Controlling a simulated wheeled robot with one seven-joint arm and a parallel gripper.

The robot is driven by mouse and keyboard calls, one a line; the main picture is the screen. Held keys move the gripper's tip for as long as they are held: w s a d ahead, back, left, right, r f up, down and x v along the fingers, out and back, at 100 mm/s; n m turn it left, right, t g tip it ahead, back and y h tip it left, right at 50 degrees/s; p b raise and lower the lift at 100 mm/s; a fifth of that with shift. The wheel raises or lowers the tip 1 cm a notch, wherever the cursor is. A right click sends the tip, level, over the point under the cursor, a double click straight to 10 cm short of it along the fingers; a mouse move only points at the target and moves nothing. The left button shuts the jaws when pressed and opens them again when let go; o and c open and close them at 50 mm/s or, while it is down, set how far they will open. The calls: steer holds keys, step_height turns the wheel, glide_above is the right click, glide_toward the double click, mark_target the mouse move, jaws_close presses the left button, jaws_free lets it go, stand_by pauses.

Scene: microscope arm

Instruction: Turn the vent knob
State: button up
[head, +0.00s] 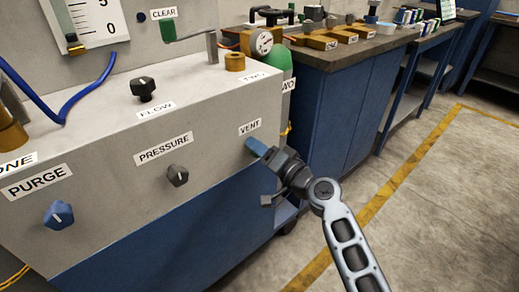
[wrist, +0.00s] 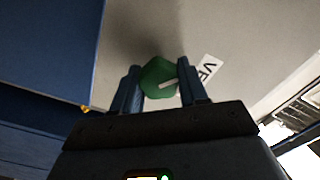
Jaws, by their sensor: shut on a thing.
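The vent knob is a green knob with a white pointer line, seen in the wrist view (wrist: 158,76). It sits on the grey panel beside the VENT label (head: 249,127), part of which also shows in the wrist view (wrist: 208,68). My gripper (head: 256,147) reaches the panel just below that label. Its two blue fingers stand on either side of the green knob in the wrist view, shut on it. In the head view the fingers hide the knob. The white line on the knob points toward the right finger in the wrist view.
A green cylinder (head: 279,62) stands behind the panel's right end. A blue workbench (head: 325,110) is close on the right. Open floor (head: 440,210) lies beyond.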

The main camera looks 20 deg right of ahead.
steer(key=m, duration=0.4)
steer(key=m+p, duration=0.1)
steer(key=shift+w+d+r+m, duration=0.1)
steer(key=shift+d+m, duration=0.15)
steer(key=shift+m, duration=0.15)
steer(key=shift+m+p, duration=0.7)
steer(key=shift+m, duration=1.4)
steer(key=shift+d+f, duration=0.1)
steer(key=shift+f, duration=0.1)
steer(key=o, duration=0.8)
steer(key=shift+o, duration=1.2)
steer(key=shift+a, duration=0.2)
steer(key=v, duration=0.8)
